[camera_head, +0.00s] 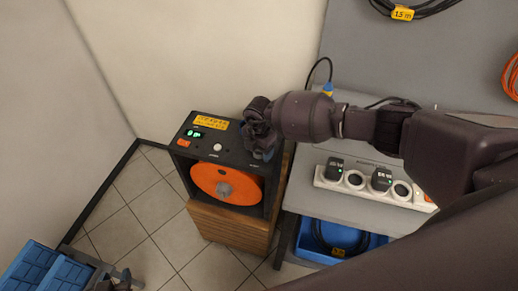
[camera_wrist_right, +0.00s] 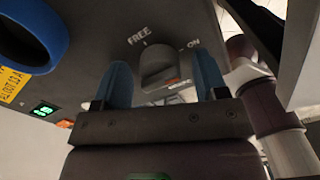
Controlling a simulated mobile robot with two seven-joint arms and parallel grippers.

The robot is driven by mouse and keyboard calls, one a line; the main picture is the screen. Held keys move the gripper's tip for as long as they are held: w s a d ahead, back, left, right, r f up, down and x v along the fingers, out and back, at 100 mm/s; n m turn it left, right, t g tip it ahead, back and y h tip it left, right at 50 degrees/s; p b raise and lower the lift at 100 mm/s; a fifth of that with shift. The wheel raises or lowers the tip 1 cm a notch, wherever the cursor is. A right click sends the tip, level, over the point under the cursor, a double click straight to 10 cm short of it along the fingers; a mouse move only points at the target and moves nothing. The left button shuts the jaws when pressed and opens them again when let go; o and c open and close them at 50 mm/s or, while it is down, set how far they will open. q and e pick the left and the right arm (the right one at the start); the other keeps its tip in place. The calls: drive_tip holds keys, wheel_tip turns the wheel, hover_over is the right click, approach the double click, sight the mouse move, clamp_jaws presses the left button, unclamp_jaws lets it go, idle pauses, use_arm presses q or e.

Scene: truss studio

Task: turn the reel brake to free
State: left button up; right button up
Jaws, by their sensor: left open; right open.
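The reel box (camera_head: 228,154) stands at centre in the head view, with an orange reel (camera_head: 225,184) in its front. The brake knob (camera_wrist_right: 158,66) shows in the wrist view, a grey knob on the dark panel between the marks FREE and ON. I cannot tell for sure which mark it points at. My right gripper (camera_wrist_right: 162,60) is open, its two blue fingers on either side of the knob; contact is unclear. In the head view the right gripper (camera_head: 261,140) covers the knob. My left gripper (camera_head: 122,283) shows in part at the bottom left, away from the box.
The panel bears a yellow label (camera_head: 211,122), a green display (camera_head: 193,133) and a white button (camera_head: 217,147). A blue ring (camera_wrist_right: 52,38) sits close by in the wrist view. A power strip (camera_head: 366,187) lies on the grey bench at right. Blue crates (camera_head: 38,272) stand bottom left.

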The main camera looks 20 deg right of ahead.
drive_tip(key=c, duration=0.9)
